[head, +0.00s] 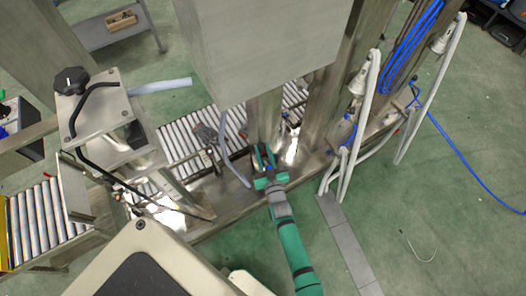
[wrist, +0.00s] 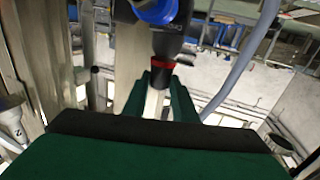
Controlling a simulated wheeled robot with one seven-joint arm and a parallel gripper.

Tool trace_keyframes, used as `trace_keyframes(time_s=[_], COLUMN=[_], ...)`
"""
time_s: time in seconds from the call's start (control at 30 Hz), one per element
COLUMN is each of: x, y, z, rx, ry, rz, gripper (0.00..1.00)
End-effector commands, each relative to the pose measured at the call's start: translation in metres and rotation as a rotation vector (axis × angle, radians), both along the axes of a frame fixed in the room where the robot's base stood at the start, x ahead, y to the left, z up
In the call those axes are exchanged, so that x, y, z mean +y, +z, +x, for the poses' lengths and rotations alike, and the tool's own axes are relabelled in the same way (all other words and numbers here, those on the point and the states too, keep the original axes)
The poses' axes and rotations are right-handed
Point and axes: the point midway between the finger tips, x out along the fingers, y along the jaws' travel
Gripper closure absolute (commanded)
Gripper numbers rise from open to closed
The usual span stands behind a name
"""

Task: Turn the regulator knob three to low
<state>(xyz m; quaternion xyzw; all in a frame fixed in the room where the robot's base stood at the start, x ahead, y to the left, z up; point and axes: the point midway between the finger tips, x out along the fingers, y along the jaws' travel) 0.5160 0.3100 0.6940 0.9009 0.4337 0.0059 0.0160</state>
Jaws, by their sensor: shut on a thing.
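My gripper (head: 265,156) is green and reaches in low beside the metal frame. In the wrist view its two green fingers (wrist: 162,88) stand on either side of the lower end of a black regulator knob (wrist: 164,72) with a red ring, and they are shut on it. A blue regulator body (wrist: 156,10) sits just above the knob, partly cut off by the top edge. The knob's markings and its setting are not readable. In the head view the knob is too small and too hidden by my gripper to make out clearly.
A large grey metal cabinet (head: 262,45) hangs close over my gripper. A roller conveyor (head: 180,138) runs behind it. A grey hose (wrist: 240,62) passes right of the knob in the wrist view. White pipes (head: 360,110) stand to the right. Green floor (head: 430,200) is open farther right.

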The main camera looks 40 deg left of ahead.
Motion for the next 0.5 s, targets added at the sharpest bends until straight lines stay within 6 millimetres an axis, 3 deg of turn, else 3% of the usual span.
trace_keyframes(time_s=[0.5], x=[0.0036], y=[0.0015], z=[-0.0004], rx=[-0.001], ry=[0.171], rz=[0.002], gripper=[0.97])
